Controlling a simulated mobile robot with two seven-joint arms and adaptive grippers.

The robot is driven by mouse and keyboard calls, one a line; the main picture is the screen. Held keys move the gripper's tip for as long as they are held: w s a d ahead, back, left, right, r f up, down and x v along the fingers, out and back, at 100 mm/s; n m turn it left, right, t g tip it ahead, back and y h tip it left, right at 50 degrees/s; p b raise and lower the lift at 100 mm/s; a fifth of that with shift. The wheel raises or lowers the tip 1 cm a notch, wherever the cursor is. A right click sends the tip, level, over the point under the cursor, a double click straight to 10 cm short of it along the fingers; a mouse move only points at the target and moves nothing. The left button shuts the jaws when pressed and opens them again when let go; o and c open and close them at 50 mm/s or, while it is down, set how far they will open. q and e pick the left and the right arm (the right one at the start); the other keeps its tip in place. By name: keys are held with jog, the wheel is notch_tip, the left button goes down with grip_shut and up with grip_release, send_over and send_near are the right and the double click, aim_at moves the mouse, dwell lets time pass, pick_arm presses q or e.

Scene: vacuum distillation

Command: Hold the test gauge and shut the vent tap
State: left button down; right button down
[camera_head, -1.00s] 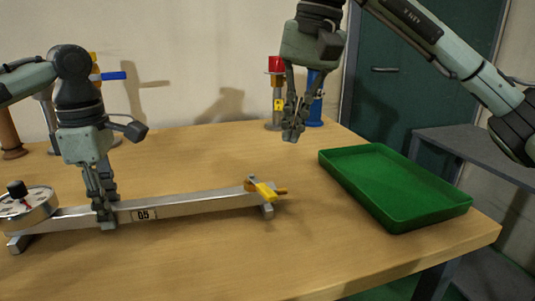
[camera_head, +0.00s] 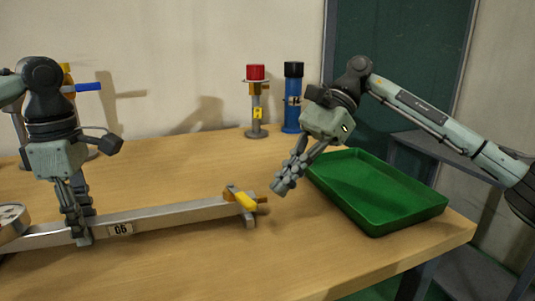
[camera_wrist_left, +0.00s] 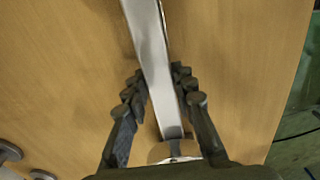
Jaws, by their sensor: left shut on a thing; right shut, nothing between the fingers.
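The test gauge is a long metal bar (camera_head: 175,215) lying on the table, with a white dial (camera_head: 10,218) cut off at the left edge and a number plate. The vent tap with its yellow handle (camera_head: 246,201) sits at the bar's right end. My left gripper (camera_head: 80,238) is shut on the bar between the dial and the plate. In the left wrist view the bar (camera_wrist_left: 155,50) runs between the fingers (camera_wrist_left: 160,95). My right gripper (camera_head: 280,187) is shut and empty, tilted down-left, just right of the yellow handle and apart from it.
A red-topped stand (camera_head: 256,105) and a blue cylinder (camera_head: 292,110) stand at the back. A blue-handled fitting (camera_head: 88,87) is behind my left arm. The front table (camera_head: 200,265) is clear.

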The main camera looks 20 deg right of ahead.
aim_at(253, 203)
jog(key=shift+s+a+r, duration=0.1)
jog(key=shift+s+a, duration=0.15)
jog(key=shift+a, duration=0.7)
jog(key=shift+s+a, duration=0.25)
jog(key=shift+a, duration=0.65)
jog(key=shift+s+a, duration=0.3)
jog(key=shift+s, duration=0.1)
jog(key=shift+s+a+m+t, duration=0.15)
jog(key=shift+m+t, duration=0.25)
jog(key=shift+m, duration=0.1)
jog(key=shift+s+a, duration=0.1)
jog(key=shift+a, duration=0.2)
